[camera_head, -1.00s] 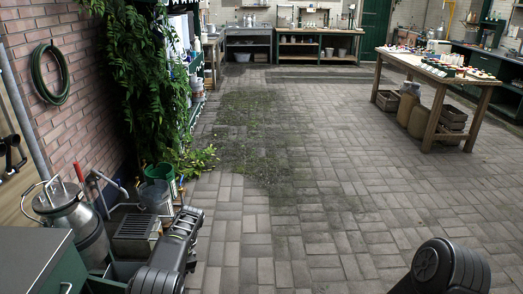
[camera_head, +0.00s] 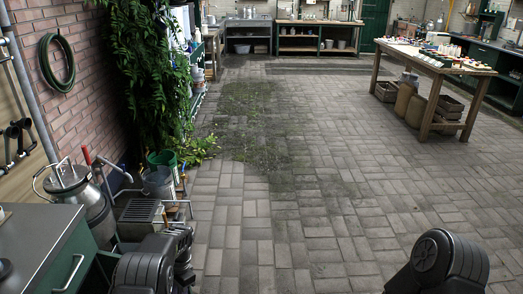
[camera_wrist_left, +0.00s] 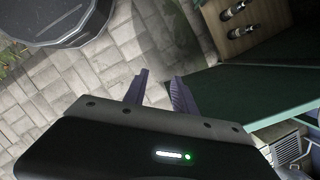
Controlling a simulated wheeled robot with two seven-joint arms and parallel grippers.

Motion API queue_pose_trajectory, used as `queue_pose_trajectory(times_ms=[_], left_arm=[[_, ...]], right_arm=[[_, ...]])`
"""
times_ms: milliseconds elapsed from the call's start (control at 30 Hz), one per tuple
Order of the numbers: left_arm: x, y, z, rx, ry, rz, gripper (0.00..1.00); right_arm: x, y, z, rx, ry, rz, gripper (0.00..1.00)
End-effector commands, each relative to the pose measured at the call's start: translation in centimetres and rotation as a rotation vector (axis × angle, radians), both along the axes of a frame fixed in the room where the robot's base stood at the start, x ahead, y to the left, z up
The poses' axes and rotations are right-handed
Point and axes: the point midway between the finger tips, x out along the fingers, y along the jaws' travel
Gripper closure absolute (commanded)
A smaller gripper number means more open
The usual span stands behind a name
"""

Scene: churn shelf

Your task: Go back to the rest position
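My left arm comes in at the bottom left of the head view, low beside a dark green cabinet (camera_head: 62,262), and its gripper is not clearly seen there. In the left wrist view my left gripper (camera_wrist_left: 161,84) shows two fingers apart with nothing between them. Paving lies behind the fingers, and a green surface (camera_wrist_left: 250,95) is close to the right of them. Part of my right arm shows at the bottom right of the head view; its gripper is out of the picture.
A metal churn (camera_head: 80,203), a grey crate (camera_head: 140,218) and a green bucket (camera_head: 161,160) stand along the left brick wall. A climbing plant (camera_head: 145,80) hangs behind them. A wooden table (camera_head: 432,68) stands at the right back. The paved floor (camera_head: 290,190) in the middle is clear.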

Motion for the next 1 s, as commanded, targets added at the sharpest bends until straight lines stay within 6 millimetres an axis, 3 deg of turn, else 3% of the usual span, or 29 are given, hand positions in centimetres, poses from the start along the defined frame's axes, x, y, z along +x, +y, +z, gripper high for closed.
queue_pose_trajectory(times_ms=[233,333,433,567,700,833,1000], left_arm=[[-5.9,-3.1,-6.6,-0.111,-0.05,0.192,0.67],[-10.1,-6.1,-9.1,-0.178,-0.079,0.318,0.67],[-14.8,-9.6,-10.4,-0.244,-0.107,0.453,0.67],[-21.1,-14.3,-10.1,-0.32,-0.134,0.624,0.67],[-26.9,-17.8,-8.2,-0.379,-0.154,0.774,0.67],[-30.2,-19.4,-6.4,-0.409,-0.166,0.858,0.67],[-31.5,-20.0,-5.5,-0.421,-0.171,0.894,0.67]], right_arm=[[0.0,0.0,-0.9,0.0,-0.001,0.0,0.53],[0.0,0.0,-1.4,0.0,-0.001,0.0,0.53],[0.1,0.0,-1.9,0.0,-0.002,-0.001,0.53],[0.1,0.0,-2.5,0.0,-0.002,-0.001,0.53],[0.1,0.0,-2.9,0.0,-0.002,-0.001,0.53],[0.1,0.0,-3.1,0.0,-0.003,-0.001,0.53],[0.1,0.0,-3.2,0.0,-0.003,-0.001,0.53]])
